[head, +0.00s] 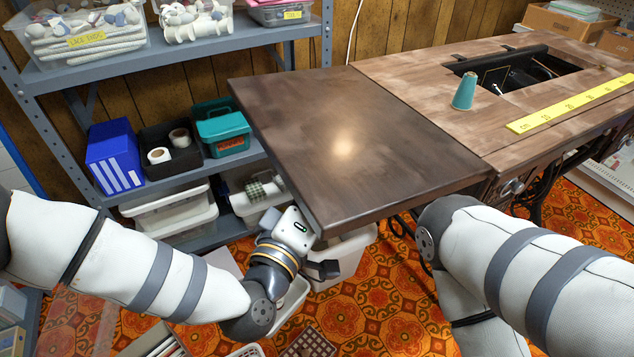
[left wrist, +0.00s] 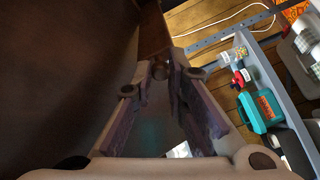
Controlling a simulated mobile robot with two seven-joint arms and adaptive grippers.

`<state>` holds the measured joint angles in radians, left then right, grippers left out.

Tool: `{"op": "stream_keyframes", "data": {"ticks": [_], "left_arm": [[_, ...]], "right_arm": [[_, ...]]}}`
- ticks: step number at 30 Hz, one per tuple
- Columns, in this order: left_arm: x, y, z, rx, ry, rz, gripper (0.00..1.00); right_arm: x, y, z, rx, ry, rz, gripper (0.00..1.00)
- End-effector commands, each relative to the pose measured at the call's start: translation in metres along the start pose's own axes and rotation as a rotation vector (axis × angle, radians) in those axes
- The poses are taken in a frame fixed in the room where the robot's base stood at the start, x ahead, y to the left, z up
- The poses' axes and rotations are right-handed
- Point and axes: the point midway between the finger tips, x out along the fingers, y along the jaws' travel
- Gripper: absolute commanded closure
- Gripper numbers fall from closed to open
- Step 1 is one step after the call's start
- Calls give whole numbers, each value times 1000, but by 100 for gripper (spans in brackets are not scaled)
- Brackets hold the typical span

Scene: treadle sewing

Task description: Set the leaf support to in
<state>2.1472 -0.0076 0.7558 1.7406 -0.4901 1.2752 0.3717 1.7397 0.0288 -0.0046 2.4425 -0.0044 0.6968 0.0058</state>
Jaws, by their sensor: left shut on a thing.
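The dark wooden leaf (head: 350,140) is level and extends left from the sewing table top (head: 440,70). My left gripper (head: 312,256) is under the leaf's near left corner, its fingers partly hidden by the leaf. In the left wrist view the gripper (left wrist: 160,72) has its fingertips together under the leaf's dark underside (left wrist: 65,70), at a small brown wooden part (left wrist: 152,38) that appears to be the leaf support. The support is hidden in the head view, and how far it is turned is unclear. My right gripper is out of view; only its arm shows.
A grey shelf rack (head: 180,55) stands left of the leaf, with a blue binder (head: 113,160) and a teal box (head: 222,128). A white bin (head: 340,258) stands under the leaf. A teal thread cone (head: 464,92) and a yellow ruler (head: 570,103) are on the table.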

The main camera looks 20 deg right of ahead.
Motion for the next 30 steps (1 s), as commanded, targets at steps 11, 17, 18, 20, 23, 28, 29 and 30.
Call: {"op": "stream_keyframes", "data": {"ticks": [11, 17, 18, 20, 23, 28, 29, 30], "left_arm": [[0, -1, 0, 0, 0, -2, 66], [-18, -2, 0, -2, -3, -4, 66], [-28, -2, 0, -3, -3, -5, 66], [-45, -2, 0, -3, -4, -6, 66], [-73, -2, 0, -3, -3, -6, 66], [-108, -2, 0, -2, -1, -6, 66], [-112, -2, 0, -1, -1, -5, 66], [-116, -2, 0, -1, -1, -4, 66]], "right_arm": [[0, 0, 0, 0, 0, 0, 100], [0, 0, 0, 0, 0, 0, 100], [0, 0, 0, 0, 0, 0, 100], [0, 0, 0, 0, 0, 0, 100], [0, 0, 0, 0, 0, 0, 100], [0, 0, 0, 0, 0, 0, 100], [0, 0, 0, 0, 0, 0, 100], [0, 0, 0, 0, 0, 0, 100]]}}
